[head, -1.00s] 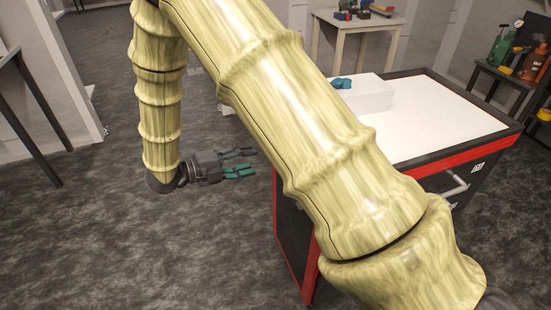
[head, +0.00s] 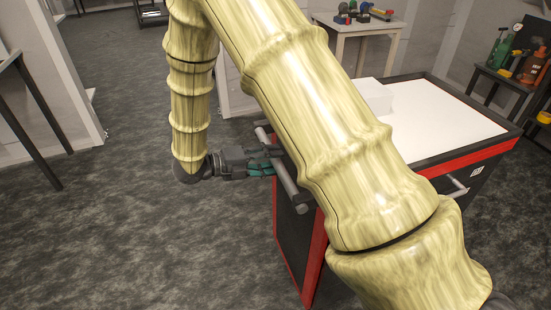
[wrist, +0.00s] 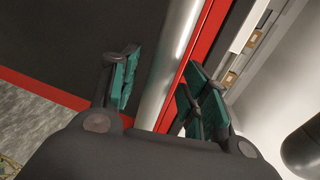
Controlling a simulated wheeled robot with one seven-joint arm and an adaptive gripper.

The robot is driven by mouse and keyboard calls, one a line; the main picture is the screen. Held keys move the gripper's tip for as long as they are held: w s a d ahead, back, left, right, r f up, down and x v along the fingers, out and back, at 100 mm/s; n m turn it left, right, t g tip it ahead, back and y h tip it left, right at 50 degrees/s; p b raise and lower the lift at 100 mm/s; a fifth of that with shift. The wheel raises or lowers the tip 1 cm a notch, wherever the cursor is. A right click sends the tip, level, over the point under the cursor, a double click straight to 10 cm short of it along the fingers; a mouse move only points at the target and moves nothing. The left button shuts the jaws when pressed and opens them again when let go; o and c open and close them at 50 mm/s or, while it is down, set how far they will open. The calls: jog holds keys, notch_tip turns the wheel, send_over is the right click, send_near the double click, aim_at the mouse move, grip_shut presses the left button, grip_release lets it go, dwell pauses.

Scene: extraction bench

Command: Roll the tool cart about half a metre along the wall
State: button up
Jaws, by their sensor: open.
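The tool cart (head: 440,128) has a white top, a dark rim and red edges, and stands at centre right. A grey handle bar (head: 286,178) sticks out at its left end, partly hidden by my arm. My gripper (head: 274,161) is at this bar, pointing right, level with it. In the wrist view, the bar (wrist: 176,62) runs between the teal fingers of my open gripper (wrist: 163,88), with visible gaps on both sides. The cart's dark end panel (wrist: 70,45) and red edging lie behind the bar.
A white box (head: 375,96) sits on the cart top. A side table (head: 362,28) with small objects stands behind, and a dark shelf (head: 510,82) with bottles at the right. A table (head: 35,108) stands at the far left. Grey floor is clear left of the cart.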

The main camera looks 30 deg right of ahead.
jog(key=shift+s+d+f, duration=0.15)
jog(key=shift+s+d, duration=0.05)
jog(key=shift+d, duration=0.5)
grip_shut()
jog(key=shift+a, duration=0.1)
